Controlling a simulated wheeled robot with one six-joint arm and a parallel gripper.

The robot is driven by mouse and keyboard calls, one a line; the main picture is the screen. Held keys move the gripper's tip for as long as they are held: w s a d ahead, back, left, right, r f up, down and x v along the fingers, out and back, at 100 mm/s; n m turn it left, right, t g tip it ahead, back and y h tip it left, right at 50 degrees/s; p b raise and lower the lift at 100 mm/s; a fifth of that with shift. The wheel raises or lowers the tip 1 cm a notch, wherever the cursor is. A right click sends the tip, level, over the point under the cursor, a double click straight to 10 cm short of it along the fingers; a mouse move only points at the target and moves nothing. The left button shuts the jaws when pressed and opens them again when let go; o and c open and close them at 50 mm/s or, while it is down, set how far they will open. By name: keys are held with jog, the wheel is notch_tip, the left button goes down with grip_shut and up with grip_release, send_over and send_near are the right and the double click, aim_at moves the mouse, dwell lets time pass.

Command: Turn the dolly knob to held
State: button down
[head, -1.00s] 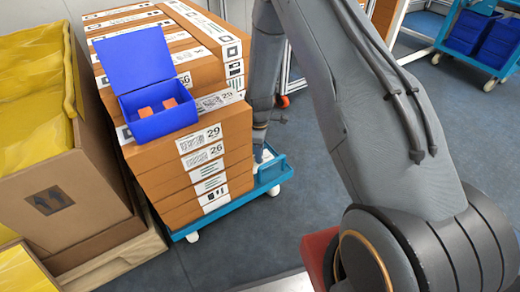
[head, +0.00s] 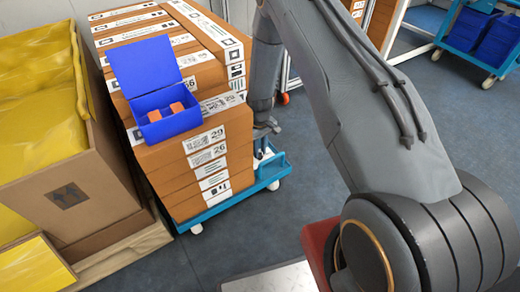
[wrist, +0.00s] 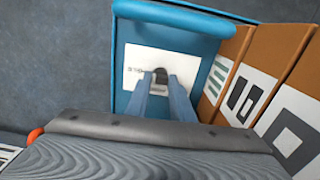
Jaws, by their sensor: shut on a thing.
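The dolly (head: 232,204) is a low blue platform with castors under a stack of brown boxes. In the wrist view its blue end bar (wrist: 170,15) runs along the top. A white label plate (wrist: 138,62) lies on the dolly, with small dark lettering left of the knob, too small to read surely. The dark knob (wrist: 161,74) stands on this plate. My gripper (wrist: 161,84) is shut on the knob, one finger at each side; the fingers partly hide it. In the head view my gripper is low at the dolly's right corner, mostly hidden.
Labelled brown boxes (head: 210,132) stand close beside my gripper. An open blue bin (head: 172,124) sits on top of them. A carton with yellow contents (head: 75,175) stands at left. The floor (head: 290,220) right of the dolly is clear.

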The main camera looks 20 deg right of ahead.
aim_at(260, 153)
jog(key=shift+m, duration=0.3)
jog(key=c, duration=1.5)
grip_release()
jog(key=shift+c, duration=0.2)
jog(key=shift+r, duration=0.1)
notch_tip(260, 153, up, 8)
jog(key=shift+f+p, duration=0.15)
jog(key=shift+p, duration=1)
